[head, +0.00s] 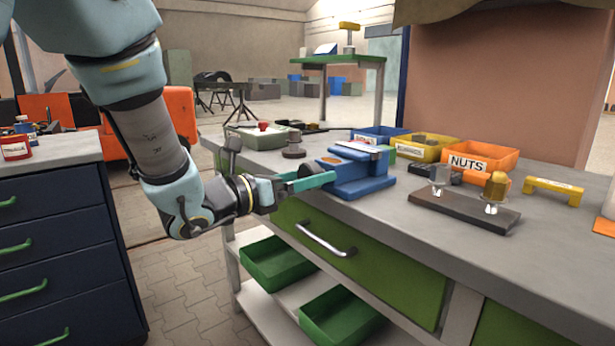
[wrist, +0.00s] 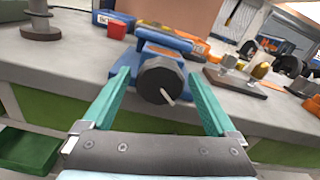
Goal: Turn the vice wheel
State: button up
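The blue vice (head: 362,172) stands at the front edge of the grey workbench, and it also shows in the wrist view (wrist: 165,38). Its wheel (wrist: 160,78) is a dark, round, faceted knob facing the wrist camera, with a thin pale pin sticking out down and right. My gripper (head: 312,178) reaches the vice's front from the left in the head view. In the wrist view its teal fingers (wrist: 159,82) are spread, one on each side of the wheel, with gaps visible.
An orange bin marked NUTS (head: 478,163), a yellow bin (head: 424,152) and a dark board with upright fittings (head: 462,212) are right of the vice. A round grey stand (head: 293,148) is behind my gripper. A green drawer (head: 350,255) lies below.

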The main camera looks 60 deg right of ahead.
jog(key=c, duration=1.3)
jog(key=shift+o, duration=0.2)
jog(key=shift+b, duration=0.35)
jog(key=n+b, duration=0.3)
jog(key=shift+f+n, duration=0.15)
jog(key=shift+n, duration=0.15)
jog(key=shift+n+b, duration=1.4)
jog(key=shift+n, duration=0.6)
jog(key=shift+r, duration=0.2)
jog(key=o, duration=1.4)
